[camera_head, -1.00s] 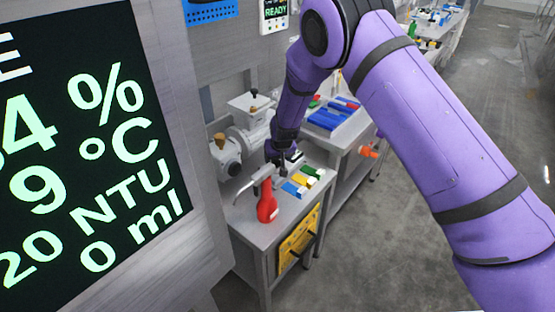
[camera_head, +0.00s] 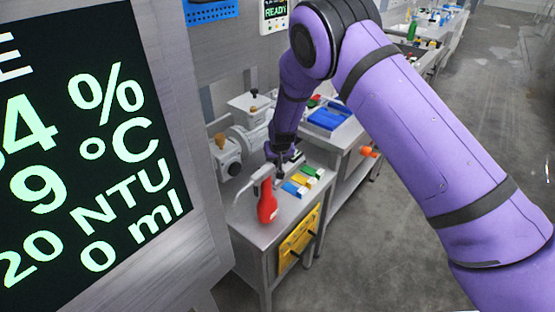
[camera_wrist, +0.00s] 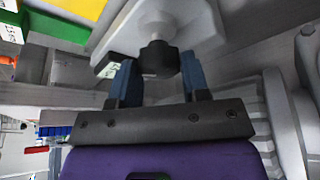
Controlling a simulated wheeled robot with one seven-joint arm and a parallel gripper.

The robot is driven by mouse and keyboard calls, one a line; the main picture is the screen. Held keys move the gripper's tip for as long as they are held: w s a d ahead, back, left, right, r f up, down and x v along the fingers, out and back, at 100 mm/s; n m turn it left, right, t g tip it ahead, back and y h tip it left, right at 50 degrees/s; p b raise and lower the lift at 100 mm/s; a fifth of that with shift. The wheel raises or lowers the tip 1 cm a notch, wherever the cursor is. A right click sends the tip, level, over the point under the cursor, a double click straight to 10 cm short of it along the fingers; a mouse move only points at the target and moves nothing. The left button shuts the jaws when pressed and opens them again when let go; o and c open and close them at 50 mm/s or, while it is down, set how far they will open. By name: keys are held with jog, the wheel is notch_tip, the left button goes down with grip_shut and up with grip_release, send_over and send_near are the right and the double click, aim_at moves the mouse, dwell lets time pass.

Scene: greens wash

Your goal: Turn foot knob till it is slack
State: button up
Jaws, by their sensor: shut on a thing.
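The foot knob (camera_wrist: 159,58) is small and black, below a pale grey plate with a rounded metal boss (camera_wrist: 160,22) in the wrist view. My gripper (camera_wrist: 159,74) has its two blue-grey fingers on either side of the knob and is shut on it. In the head view my gripper (camera_head: 280,166) is at the back of the small steel table, beside the grey machine (camera_head: 243,145). There the knob is hidden, and its turn angle or slackness cannot be told.
A red bottle (camera_head: 266,206) with a pale bent spout stands on the steel table (camera_head: 250,226) in front of my gripper. Blue, yellow and green blocks (camera_head: 296,186) lie close on the right. The large display (camera_head: 85,150) fills the left. Open floor lies right.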

jog(key=shift+m+h, duration=0.5)
jog(key=shift+m, duration=0.9)
jog(key=o, duration=0.9)
